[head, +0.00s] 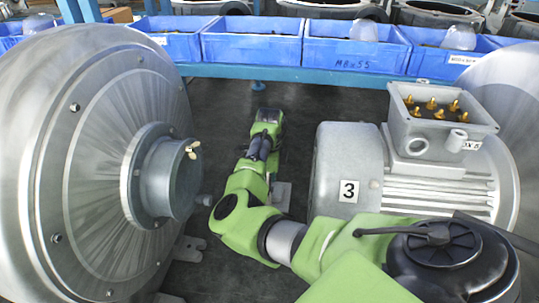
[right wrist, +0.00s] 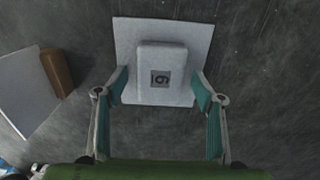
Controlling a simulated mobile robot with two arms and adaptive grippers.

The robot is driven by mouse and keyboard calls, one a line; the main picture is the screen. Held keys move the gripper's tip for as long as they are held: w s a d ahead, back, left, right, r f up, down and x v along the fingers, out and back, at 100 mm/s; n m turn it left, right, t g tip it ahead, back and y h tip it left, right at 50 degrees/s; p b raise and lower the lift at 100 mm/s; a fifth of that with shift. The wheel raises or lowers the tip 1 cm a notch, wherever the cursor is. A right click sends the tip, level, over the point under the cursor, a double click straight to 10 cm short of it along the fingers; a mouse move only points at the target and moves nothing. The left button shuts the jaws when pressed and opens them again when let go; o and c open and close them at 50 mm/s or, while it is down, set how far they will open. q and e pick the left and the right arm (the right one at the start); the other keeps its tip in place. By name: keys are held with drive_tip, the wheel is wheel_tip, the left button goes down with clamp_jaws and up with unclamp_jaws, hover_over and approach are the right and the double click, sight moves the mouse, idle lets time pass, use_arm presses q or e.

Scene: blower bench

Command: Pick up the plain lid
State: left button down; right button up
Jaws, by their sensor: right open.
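A pale grey lid (right wrist: 161,57) with a raised, smooth, rounded block in its middle lies flat in the right wrist view. A dark label on the block carries a digit that looks like a turned 6 or 9. My right gripper (right wrist: 161,80) is open, with one finger at each side of the lid's near part. Nothing is held, and I cannot tell how high the fingers are above it. In the head view my right arm reaches into the middle gap, and its fingers cannot be made out. My left gripper is in neither view.
A grey panel (right wrist: 25,88) and a brown block (right wrist: 57,69) lie left of the lid. In the head view a large round blower casing (head: 85,150) stands left, and a motor (head: 345,160) marked 3 with an open terminal box (head: 425,125) stands right. Blue bins (head: 250,48) line the back.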

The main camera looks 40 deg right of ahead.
drive_tip(key=c, duration=1.3)
drive_tip(key=shift+r, duration=0.15)
